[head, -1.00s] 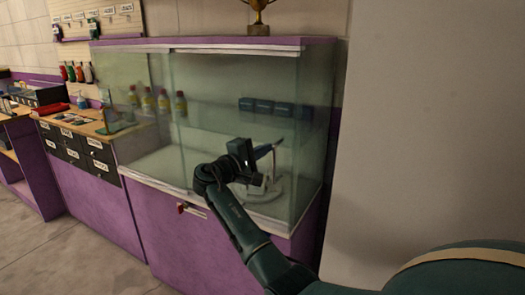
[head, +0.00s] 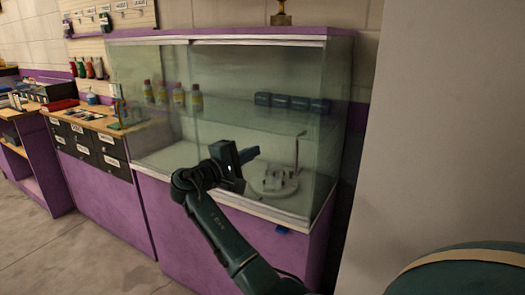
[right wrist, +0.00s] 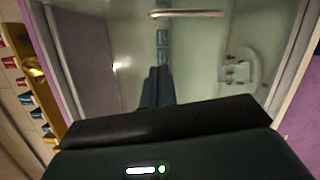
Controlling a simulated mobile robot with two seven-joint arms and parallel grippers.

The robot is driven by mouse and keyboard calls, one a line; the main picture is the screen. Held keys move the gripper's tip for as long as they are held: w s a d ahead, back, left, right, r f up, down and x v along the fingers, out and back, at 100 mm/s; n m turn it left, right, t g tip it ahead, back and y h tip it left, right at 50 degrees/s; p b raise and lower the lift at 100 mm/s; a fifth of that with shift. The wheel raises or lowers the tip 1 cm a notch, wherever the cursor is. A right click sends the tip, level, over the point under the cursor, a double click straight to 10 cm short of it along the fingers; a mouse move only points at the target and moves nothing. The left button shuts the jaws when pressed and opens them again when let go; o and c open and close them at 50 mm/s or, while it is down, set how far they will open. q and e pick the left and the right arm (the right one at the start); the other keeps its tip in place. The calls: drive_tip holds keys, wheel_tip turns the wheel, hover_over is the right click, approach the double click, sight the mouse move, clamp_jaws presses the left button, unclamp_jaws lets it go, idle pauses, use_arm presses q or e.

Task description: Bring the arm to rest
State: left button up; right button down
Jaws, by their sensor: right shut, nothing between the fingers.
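My right gripper (head: 250,154) is shut and empty. It is in front of the glass front of the display case (head: 240,45), clear of the white stand in the picture. In the right wrist view its closed dark fingers (right wrist: 157,85) point toward the case, with nothing between them. My right arm rises from the bottom of the head view and covers part of the purple base. My left gripper is not in view.
Inside the case are a white round stand (head: 274,184) with a post, several bottles (head: 179,95) and several dark blue boxes (head: 290,103). A drawer counter (head: 86,146) stands to the left. A plain wall (head: 430,130) closes off the right. Floor shows at lower left.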

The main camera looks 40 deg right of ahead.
drive_tip(key=s+a+f+n+t+y+p, duration=0.1)
drive_tip(key=s+a+f+n+t+y, duration=0.2)
drive_tip(key=f, duration=0.5)
drive_tip(key=s+a+f+t+y, duration=0.1)
drive_tip(key=a+f+t+y, duration=0.2)
drive_tip(key=f, duration=0.6)
drive_tip(key=s+a+f+n+t+y+p, duration=0.1)
drive_tip(key=a+f+n+y, duration=0.1)
drive_tip(key=a+f+y, duration=0.45)
drive_tip(key=s+a+f+m+y+p, duration=0.15)
drive_tip(key=s+a+f+y, duration=0.5)
drive_tip(key=s, duration=0.65)
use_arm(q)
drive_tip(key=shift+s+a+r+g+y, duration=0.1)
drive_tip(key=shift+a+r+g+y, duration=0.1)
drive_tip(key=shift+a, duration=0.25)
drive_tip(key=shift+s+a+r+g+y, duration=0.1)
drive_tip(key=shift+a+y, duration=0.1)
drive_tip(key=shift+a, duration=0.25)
use_arm(e)
drive_tip(key=s+a+m+y, duration=0.2)
drive_tip(key=s+a+m, duration=0.2)
drive_tip(key=s, duration=0.5)
drive_tip(key=a, duration=0.2)
drive_tip(key=shift+s+a+f+t+y, duration=0.3)
drive_tip(key=shift+s+a+f+y, duration=0.05)
drive_tip(key=shift+s+a+y, duration=0.05)
